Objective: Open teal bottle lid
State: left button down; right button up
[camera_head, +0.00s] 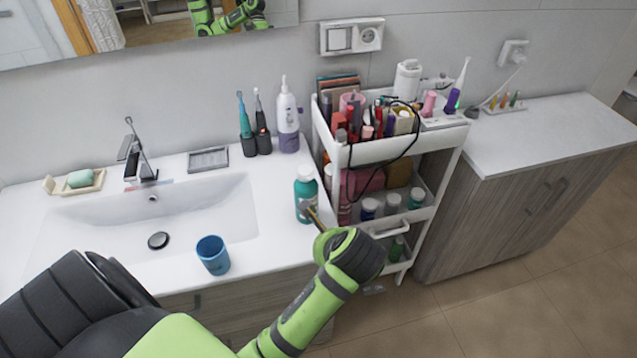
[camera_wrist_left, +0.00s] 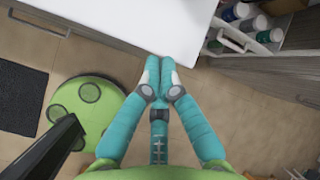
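The teal bottle (camera_head: 305,197) stands upright near the right end of the white counter in the head view. Its pale cap (camera_head: 305,172) is on.
A white cart (camera_head: 455,152) full of cosmetics stands right of the counter (camera_head: 270,190). A blue cup (camera_head: 213,256) stands by the sink. Floor is clear in front of the cart.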

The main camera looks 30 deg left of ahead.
pick_arm(q)
jog(key=w+r+m+y, duration=0.45)
jog(key=r+m, duration=0.25)
jog(key=r, duration=0.5)
jog(key=p, duration=0.2)
send_near(311, 186)
jog(key=shift+h, duration=0.35)
jog(key=x, duration=0.6)
jog(key=shift+a+r, duration=0.15)
jog(key=shift+a, duration=0.05)
